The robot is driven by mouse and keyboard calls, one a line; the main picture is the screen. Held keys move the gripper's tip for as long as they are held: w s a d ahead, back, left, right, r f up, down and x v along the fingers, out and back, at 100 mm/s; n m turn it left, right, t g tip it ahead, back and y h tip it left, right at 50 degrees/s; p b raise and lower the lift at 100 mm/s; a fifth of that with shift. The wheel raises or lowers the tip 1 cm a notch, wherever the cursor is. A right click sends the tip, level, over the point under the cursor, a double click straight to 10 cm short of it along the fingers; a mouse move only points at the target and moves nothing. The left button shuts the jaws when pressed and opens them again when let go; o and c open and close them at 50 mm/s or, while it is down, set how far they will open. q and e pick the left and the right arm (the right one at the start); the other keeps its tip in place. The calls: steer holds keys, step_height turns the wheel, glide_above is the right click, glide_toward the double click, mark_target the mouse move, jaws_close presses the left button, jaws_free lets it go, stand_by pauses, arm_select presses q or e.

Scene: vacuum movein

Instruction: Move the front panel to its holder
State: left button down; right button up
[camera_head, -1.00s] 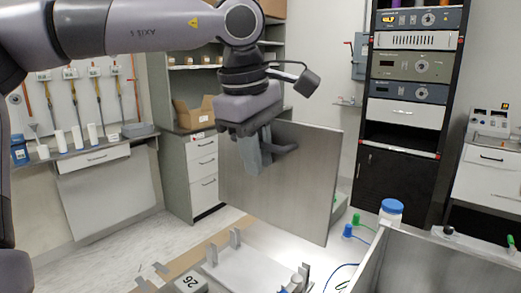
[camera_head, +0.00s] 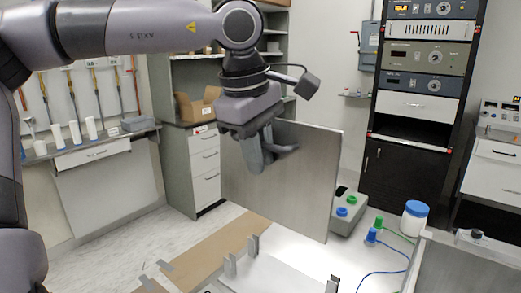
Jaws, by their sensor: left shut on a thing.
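The front panel (camera_head: 285,195) is a flat grey metal plate. It hangs upright in the middle of the head view. My left gripper (camera_head: 268,152) is shut on the panel at its upper part. A white base with upright grey posts, which looks like the holder (camera_head: 272,276), lies low in the view below the panel. The panel's lower edge appears above it and apart from it. The base is cut off by the bottom edge of the picture. My right gripper is not in view.
A metal box wall (camera_head: 465,265) stands at lower right. A white bottle with a blue lid (camera_head: 414,218), blue and green connectors with cables, and a grey box with knobs (camera_head: 347,208) sit right of the panel. A black instrument rack (camera_head: 410,110) and cabinets stand behind.

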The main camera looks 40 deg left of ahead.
mark_target(258, 211)
arm_select(q)
steer(key=shift+a, duration=0.2)
steer(key=shift+s+f+x, duration=0.1)
steer(key=shift+s+x, duration=0.35)
steer(key=shift+x, duration=1.35)
steer(key=shift+s+f+x, duration=0.1)
steer(key=shift+s+x, duration=0.3)
steer(key=shift+x, duration=1.35)
steer(key=shift+s+f+x, duration=0.1)
steer(key=shift+s+x, duration=0.35)
steer(key=shift+x, duration=1.35)
steer(key=shift+d+f+b, duration=0.15)
steer(key=shift+f+b, duration=1.85)
steer(key=shift+f, duration=0.6)
steer(key=shift+w, duration=0.3)
steer(key=shift+w+r, duration=0.15)
steer(key=shift+w, duration=0.35)
